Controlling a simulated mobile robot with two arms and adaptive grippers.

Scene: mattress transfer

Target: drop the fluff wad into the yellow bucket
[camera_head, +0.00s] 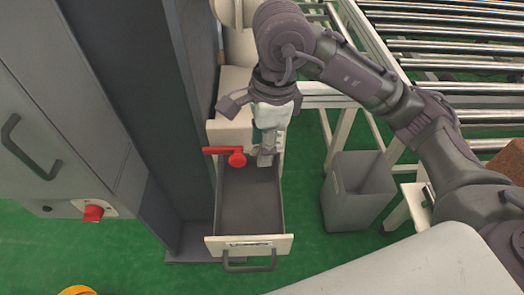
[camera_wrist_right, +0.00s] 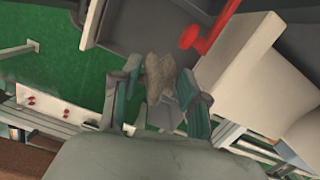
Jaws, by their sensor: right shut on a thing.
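A grey-brown fluff wad (camera_wrist_right: 160,72) sits between the fingertips of my right gripper (camera_wrist_right: 158,88) in the right wrist view. The gripper is shut on it. In the head view my right gripper (camera_head: 265,140) points down over the back end of an open drawer (camera_head: 250,195), beside a red handle (camera_head: 236,159). The wad is hard to make out there. A yellow rounded edge (camera_head: 78,291), perhaps the yellow bucket, shows at the bottom left, mostly cut off by the frame. My left gripper is not in view.
A grey bin (camera_head: 357,192) stands on the green floor right of the drawer. A grey cabinet (camera_head: 60,110) with a red knob (camera_head: 93,213) stands at left. A roller conveyor (camera_head: 455,65) fills the upper right. Green floor is clear at lower left.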

